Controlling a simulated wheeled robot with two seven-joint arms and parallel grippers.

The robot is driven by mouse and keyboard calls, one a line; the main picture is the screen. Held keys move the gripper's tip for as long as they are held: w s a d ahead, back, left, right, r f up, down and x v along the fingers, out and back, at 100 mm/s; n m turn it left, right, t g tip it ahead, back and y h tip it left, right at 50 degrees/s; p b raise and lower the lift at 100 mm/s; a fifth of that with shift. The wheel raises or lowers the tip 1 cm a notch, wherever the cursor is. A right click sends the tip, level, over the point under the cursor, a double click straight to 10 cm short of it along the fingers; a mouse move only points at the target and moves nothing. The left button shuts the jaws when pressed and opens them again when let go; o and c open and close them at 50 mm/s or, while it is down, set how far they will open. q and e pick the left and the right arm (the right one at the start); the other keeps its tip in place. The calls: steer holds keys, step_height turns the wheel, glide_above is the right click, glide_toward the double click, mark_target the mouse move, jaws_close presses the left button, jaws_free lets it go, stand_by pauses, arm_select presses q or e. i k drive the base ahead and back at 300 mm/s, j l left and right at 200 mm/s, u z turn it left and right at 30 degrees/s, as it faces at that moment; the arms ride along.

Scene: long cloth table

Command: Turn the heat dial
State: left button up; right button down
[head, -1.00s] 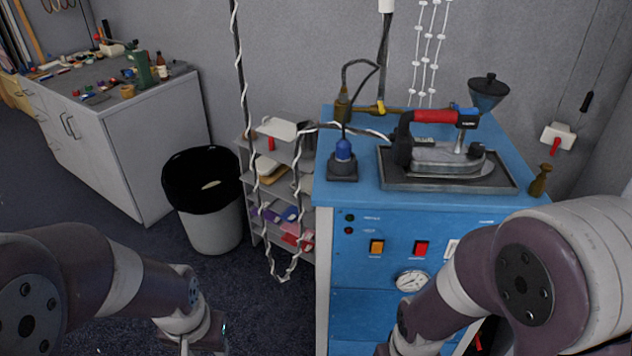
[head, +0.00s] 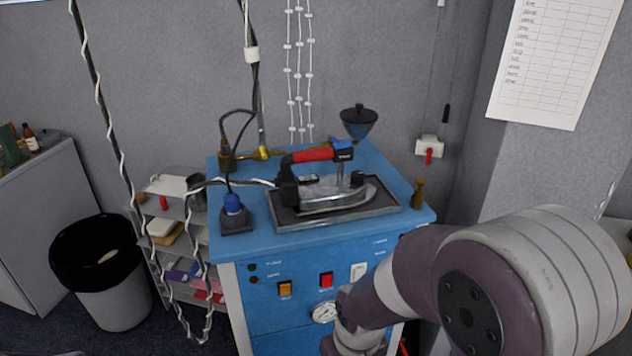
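A blue steam-iron station (head: 262,331) stands ahead in the head view. An iron with a red handle (head: 312,155) lies on a dark tray (head: 384,211) on its top. Left of the tray is a black block (head: 236,224) with a blue knob-like cap (head: 233,204). The front panel has an orange switch (head: 285,288), a red switch (head: 326,279), a white switch (head: 358,271) and a round white gauge (head: 324,312). I cannot tell which part is the heat dial. My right arm covers the panel's right side; its gripper is below the frame. My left gripper is out of view.
A black-lined bin (head: 98,262) and a grey shelf rack (head: 171,209) stand left of the station. A funnel (head: 359,122) and a small brass bottle (head: 419,193) are on the station's right side. Wall with paper sheet (head: 553,60) is at right.

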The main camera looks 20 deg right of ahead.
mark_target(357, 176)
steer(key=u, duration=11.3)
steer(key=i+l, duration=0.05)
